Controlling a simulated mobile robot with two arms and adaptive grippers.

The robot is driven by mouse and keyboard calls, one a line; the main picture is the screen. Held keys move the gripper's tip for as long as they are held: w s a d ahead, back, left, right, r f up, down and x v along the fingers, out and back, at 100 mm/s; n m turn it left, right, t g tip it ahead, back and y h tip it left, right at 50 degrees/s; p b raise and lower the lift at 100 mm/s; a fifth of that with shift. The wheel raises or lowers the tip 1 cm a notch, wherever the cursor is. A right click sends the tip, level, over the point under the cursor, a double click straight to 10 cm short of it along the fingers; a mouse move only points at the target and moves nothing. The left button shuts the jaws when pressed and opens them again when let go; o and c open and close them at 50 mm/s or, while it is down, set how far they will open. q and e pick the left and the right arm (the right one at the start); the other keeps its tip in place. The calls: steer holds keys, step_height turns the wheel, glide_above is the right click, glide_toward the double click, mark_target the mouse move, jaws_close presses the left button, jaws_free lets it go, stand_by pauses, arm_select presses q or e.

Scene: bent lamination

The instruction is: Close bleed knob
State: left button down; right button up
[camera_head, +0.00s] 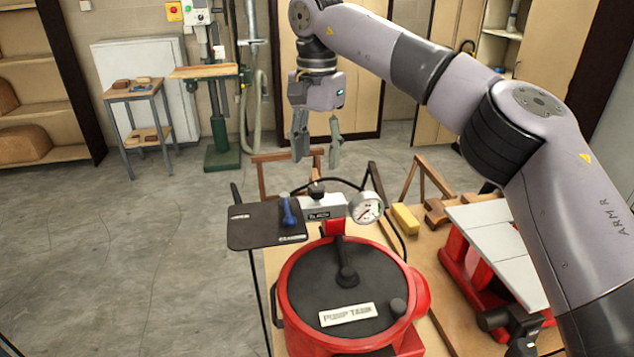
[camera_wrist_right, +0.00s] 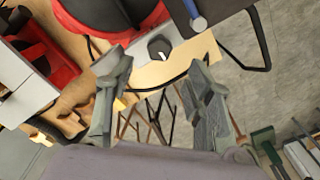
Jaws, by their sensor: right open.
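A black knob (camera_head: 316,190), which looks like the bleed knob, sits on a small white box (camera_head: 322,208) behind the pump tank (camera_head: 305,282). In the right wrist view the knob (camera_wrist_right: 160,48) has a pale pointer line and shows between and beyond the fingers. A round gauge (camera_head: 366,208) stands right of the box. My right gripper (camera_head: 317,158) is open and empty, pointing down above and behind the knob, apart from it. Its fingers (camera_wrist_right: 155,78) also show in the wrist view. My left gripper is not in view.
A black plate (camera_head: 252,232) with a blue-handled lever (camera_head: 288,212) stands left of the box. A yellow block (camera_head: 405,218) and a red stand with pale panels (camera_head: 495,236) lie right. A dark hose curves behind the box. Floor at left is clear.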

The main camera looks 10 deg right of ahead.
mark_target(317, 186)
step_height(317, 186, down, 3)
steer(key=shift+s+f+p, duration=0.15)
steer(key=shift+p, duration=0.15)
step_height(317, 186, down, 3)
steer(key=shift+r+p, duration=0.15)
steer(key=shift+p, duration=0.15)
steer(key=shift+f, duration=0.2)
steer(key=shift+a, duration=0.1)
steer(key=c, duration=0.4)
jaws_close()
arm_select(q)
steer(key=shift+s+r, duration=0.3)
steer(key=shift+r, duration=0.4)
